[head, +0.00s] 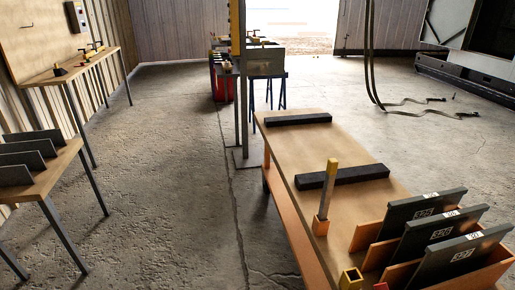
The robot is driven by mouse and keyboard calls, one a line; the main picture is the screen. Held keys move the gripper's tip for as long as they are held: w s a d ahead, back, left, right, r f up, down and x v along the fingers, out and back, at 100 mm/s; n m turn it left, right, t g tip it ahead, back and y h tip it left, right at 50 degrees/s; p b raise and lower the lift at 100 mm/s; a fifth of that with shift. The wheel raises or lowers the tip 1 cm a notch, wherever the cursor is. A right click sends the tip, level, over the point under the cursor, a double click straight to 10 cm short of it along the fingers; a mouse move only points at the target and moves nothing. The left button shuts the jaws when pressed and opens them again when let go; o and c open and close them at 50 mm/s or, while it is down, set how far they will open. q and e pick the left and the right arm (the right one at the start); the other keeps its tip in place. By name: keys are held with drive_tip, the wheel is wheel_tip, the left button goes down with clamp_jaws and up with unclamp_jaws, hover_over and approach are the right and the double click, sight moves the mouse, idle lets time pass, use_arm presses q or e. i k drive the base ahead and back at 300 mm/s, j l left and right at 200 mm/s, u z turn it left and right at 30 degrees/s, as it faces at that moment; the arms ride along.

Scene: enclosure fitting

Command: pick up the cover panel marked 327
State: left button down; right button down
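The cover panel marked 327 (470,262) is a dark grey plate with a white number label. It leans tilted in an orange slotted rack (372,236) at the right end of the wooden bench, and is the nearest of three panels. Its lower edge is hidden in the rack. The panel marked 326 (425,244) stands behind it, and the panel marked 325 (408,220) is farthest back. Neither of my grippers is in view.
The wooden bench (290,146) carries two black bars (342,176) and an orange holder with a yellow-topped upright tool (328,190). A yellow square piece (351,279) shows at the lower edge. A left table (45,176) holds grey plates. Open concrete floor (165,180) lies between.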

sight(443, 261)
drive_tip(key=k, duration=0.9)
